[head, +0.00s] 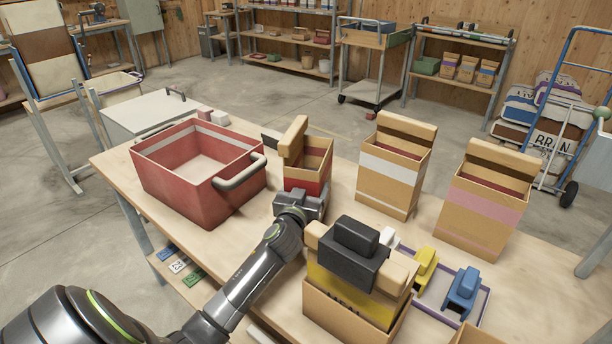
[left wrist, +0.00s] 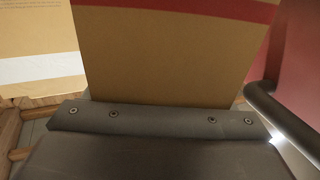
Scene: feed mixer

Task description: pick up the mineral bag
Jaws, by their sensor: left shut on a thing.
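A tan open-topped bag with a red band (head: 307,182) stands upright, its folded top flap raised at the left. My left gripper (head: 302,203) is shut on its near lower side and hides its base. In the left wrist view the bag's tan face and red band (left wrist: 170,50) fill the middle above the dark gripper edge (left wrist: 160,118). I cannot read a label on it, nor tell whether its base is off the table. My right gripper is in neither view.
A red crate (head: 178,190) with a grey handle stands close left. White-banded (head: 385,172) and pink-banded (head: 478,205) bags stand right. A yellow bag (head: 345,291) with a black clip (head: 350,252) stands in front. A tray (head: 480,318) holds yellow and blue clips.

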